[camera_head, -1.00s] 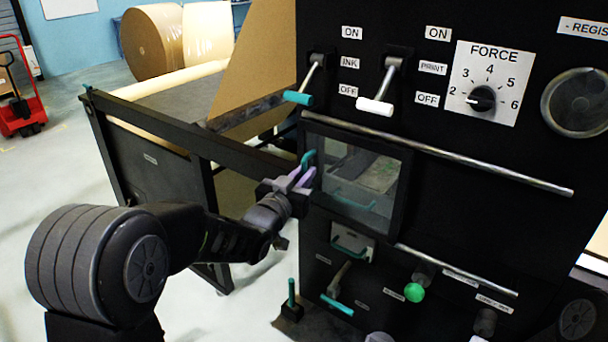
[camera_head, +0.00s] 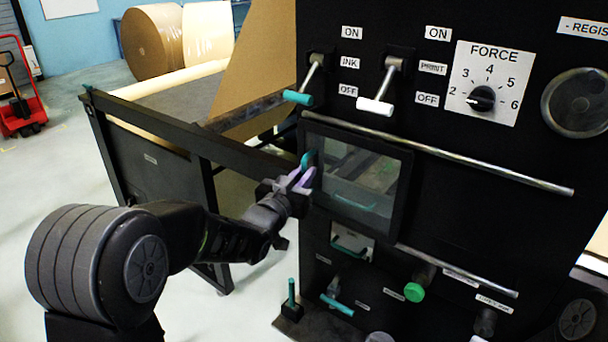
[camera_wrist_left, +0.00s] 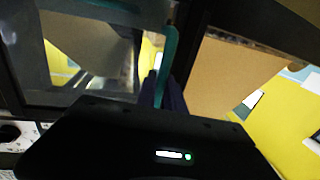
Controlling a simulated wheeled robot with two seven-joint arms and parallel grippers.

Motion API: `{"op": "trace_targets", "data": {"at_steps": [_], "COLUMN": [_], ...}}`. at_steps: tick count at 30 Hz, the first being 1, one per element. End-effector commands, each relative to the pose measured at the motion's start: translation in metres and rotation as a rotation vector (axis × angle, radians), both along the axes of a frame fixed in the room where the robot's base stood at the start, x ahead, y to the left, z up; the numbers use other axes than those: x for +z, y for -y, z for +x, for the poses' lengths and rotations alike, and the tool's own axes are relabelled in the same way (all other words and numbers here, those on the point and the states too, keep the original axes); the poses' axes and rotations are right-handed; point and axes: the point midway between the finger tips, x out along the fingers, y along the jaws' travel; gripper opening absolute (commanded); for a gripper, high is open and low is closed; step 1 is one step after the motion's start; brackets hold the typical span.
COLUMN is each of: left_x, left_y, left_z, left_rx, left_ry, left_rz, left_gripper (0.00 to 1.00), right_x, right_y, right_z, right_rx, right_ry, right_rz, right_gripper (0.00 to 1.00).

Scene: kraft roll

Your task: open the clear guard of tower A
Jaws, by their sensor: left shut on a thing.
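The clear guard (camera_head: 362,185) is a see-through window in a dark frame on the front of the black machine. It looks nearly closed, its frame tilted slightly against the machine face. A teal handle (camera_head: 308,160) stands at the guard's left edge. My left gripper (camera_head: 305,178), with purple fingers, is shut on this handle. In the left wrist view the teal handle (camera_wrist_left: 168,55) rises from between the fingers, and the guard's pane (camera_wrist_left: 90,60) is at the left. My right gripper is not in view.
Teal-tipped and white-tipped levers (camera_head: 376,106) and a FORCE dial (camera_head: 482,99) are above the guard. A steel bar (camera_head: 450,157) runs past its top edge. A green knob (camera_head: 413,292) sits below.

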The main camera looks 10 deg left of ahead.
Motion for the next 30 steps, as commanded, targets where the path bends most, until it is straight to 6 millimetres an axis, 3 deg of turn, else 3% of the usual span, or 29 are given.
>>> {"op": "trace_targets", "data": {"at_steps": [11, 17, 23, 30], "left_x": [0.0, -0.002, -0.002, -0.001], "left_y": [0.002, 0.021, 0.062, 0.131], "left_z": [-0.001, -0.008, -0.024, -0.052], "left_rx": [-0.001, -0.005, -0.008, -0.009], "left_ry": [0.0, 0.0, 0.001, -0.001], "left_rz": [0.0, -0.002, -0.002, 0.0], "left_gripper": [0.0, 0.0, 0.0, 0.0], "right_x": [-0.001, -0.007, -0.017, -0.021], "right_y": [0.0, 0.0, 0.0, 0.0], "right_z": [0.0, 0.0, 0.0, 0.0], "right_rx": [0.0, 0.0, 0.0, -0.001], "right_ry": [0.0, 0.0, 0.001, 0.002], "right_rz": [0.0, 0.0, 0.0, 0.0], "right_gripper": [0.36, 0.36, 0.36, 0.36]}}
